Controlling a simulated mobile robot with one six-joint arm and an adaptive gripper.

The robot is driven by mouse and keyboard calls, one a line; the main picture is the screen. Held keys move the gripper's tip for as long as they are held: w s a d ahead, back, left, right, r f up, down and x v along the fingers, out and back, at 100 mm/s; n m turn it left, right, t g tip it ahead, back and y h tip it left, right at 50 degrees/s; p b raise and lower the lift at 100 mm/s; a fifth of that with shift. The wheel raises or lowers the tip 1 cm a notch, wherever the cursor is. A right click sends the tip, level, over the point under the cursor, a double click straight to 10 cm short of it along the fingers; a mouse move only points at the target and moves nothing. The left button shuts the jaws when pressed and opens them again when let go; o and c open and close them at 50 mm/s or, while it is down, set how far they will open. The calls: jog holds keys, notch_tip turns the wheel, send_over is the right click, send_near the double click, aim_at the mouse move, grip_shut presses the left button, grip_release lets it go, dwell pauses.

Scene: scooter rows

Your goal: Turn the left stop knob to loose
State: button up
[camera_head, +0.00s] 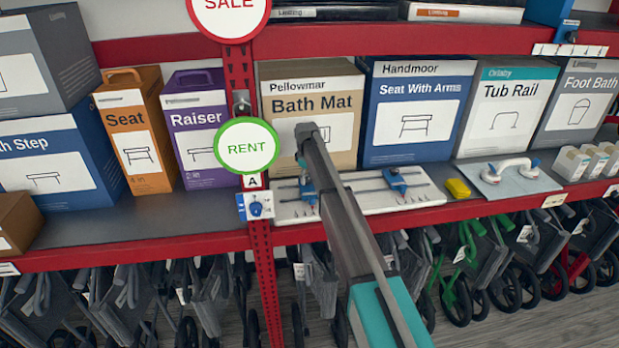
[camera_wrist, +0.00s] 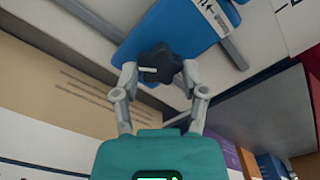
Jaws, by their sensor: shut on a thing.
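The left stop is a blue block (camera_head: 306,192) on the white board (camera_head: 350,198), partly hidden behind my arm. In the wrist view the blue block (camera_wrist: 185,25) carries a dark lobed knob (camera_wrist: 160,62) with a white pointer mark directed to the left of the picture. My gripper (camera_wrist: 160,72) has its two grey fingers on either side of this knob, shut on it. A white label with an arrow is on the block; its words are too small to read. The right stop (camera_head: 396,181) is a similar blue block farther right on the board.
Boxes such as Bath Mat (camera_head: 285,90) and Seat With Arms (camera_head: 420,110) stand behind the board. A yellow block (camera_head: 457,188) and a handled plate (camera_head: 510,178) lie to the right. A RENT sign (camera_head: 246,146) and red post (camera_head: 262,270) stand left of my arm.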

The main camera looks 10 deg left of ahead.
jog(key=shift+w+n, duration=0.2)
jog(key=shift+n, duration=2.1)
jog(key=o, duration=1.1)
jog(key=shift+o, duration=0.2)
jog(key=shift+s, duration=0.1)
jog(key=shift+r, duration=0.1)
